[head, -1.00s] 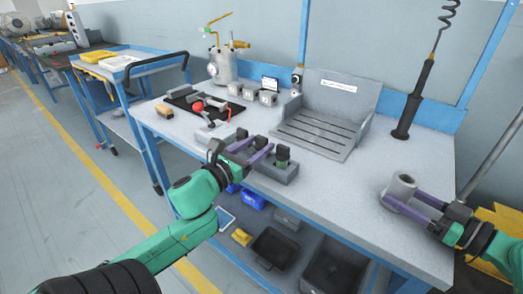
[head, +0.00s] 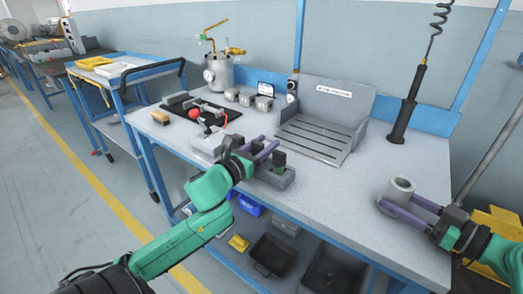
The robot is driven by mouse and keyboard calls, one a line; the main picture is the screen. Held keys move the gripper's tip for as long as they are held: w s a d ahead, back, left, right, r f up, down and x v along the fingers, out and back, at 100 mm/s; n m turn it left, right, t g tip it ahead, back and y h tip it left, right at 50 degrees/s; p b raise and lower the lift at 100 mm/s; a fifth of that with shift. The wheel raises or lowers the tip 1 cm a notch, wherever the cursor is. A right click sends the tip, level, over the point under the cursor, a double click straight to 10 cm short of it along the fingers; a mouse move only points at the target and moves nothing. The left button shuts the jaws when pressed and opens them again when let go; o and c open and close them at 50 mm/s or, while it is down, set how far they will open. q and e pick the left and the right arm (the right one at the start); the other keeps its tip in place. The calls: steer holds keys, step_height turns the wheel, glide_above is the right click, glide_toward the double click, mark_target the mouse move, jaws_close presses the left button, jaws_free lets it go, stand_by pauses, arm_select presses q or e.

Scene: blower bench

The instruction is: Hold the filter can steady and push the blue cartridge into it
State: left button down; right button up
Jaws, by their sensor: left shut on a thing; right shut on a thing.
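The filter can (head: 401,188) is a light grey open-topped cylinder standing upright on the bench at the right. My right gripper (head: 396,206) is shut on it, with purple fingers low on its sides. A grey block (head: 274,178) sits at the bench's front edge, with a dark green-topped cartridge (head: 279,162) standing in it. My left gripper (head: 268,149) is at the block's left end, just beside that cartridge. It is shut on a small dark piece between its fingers, mostly hidden. I cannot make out its colour or clearly see the blue cartridge.
A grey slotted fixture (head: 315,138) stands behind the block. A black mat (head: 178,104) with tools and a metal pot (head: 219,74) are at the back left. A black hand tool (head: 407,105) hangs at the back right. The bench between block and can is clear.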

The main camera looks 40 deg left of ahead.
arm_select(q)
step_height(320, 180, up, 9)
steer(key=w+d+m+h, duration=0.3)
steer(key=w+d+h, duration=0.3)
steer(key=d, duration=0.6)
steer(key=d+r+m+g+h, duration=0.2)
steer(key=d, duration=0.9)
steer(key=d+r+m+g+h, duration=0.1)
steer(key=d+r+m+h, duration=0.1)
steer(key=d, duration=1)
steer(key=shift+w+r+m+g+h, duration=0.4)
steer(key=shift+w+r+h, duration=0.05)
steer(key=shift+h, duration=0.05)
steer(key=shift+f, duration=0.1)
steer(key=shift+f, duration=2.8)
steer(key=shift+f, duration=1.85)
steer(key=shift+f, duration=0.3)
